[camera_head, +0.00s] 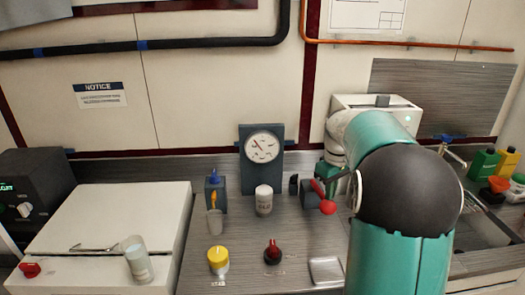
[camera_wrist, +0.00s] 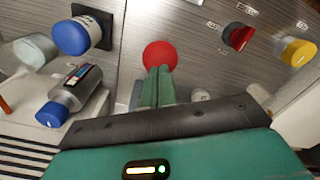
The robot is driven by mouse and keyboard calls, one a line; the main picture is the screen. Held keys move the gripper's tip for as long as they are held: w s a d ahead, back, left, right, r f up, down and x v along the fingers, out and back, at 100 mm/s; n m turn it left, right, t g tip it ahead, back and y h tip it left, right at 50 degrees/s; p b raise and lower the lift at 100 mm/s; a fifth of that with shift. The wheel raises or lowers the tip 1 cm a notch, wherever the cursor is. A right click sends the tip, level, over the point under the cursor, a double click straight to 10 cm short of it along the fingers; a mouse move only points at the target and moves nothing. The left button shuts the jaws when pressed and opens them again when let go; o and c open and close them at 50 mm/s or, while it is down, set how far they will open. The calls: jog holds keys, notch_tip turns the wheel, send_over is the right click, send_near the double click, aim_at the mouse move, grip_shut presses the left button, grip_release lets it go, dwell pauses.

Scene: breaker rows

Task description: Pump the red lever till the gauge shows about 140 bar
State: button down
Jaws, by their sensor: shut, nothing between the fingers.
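The red lever (camera_head: 318,189) with its red ball knob (camera_head: 327,207) sticks out of a dark block on the counter, right of centre in the head view. The round white gauge (camera_head: 262,147) is on a dark upright panel behind it. Its needle points to the upper left; the figures are too small to read. In the wrist view the red ball (camera_wrist: 160,55) lies just beyond the tips of my gripper (camera_wrist: 159,70). The green fingers are together and hold nothing; I cannot tell if they touch the ball. My arm hides much of the head view's right side.
A white canister (camera_head: 264,200), a clear cup (camera_head: 215,222), a yellow-topped item (camera_head: 218,260) and a dark red knob (camera_head: 273,252) stand left of the lever. A metal tray (camera_head: 326,270) lies in front.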

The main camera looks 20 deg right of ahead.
aim_at(328, 202)
jog(key=shift+f, duration=4.1)
jog(key=shift+r, duration=4.2)
jog(key=shift+f, duration=0.1)
jog(key=shift+w+f, duration=0.1)
jog(key=shift+f, duration=3.35)
jog(key=shift+r, duration=3.55)
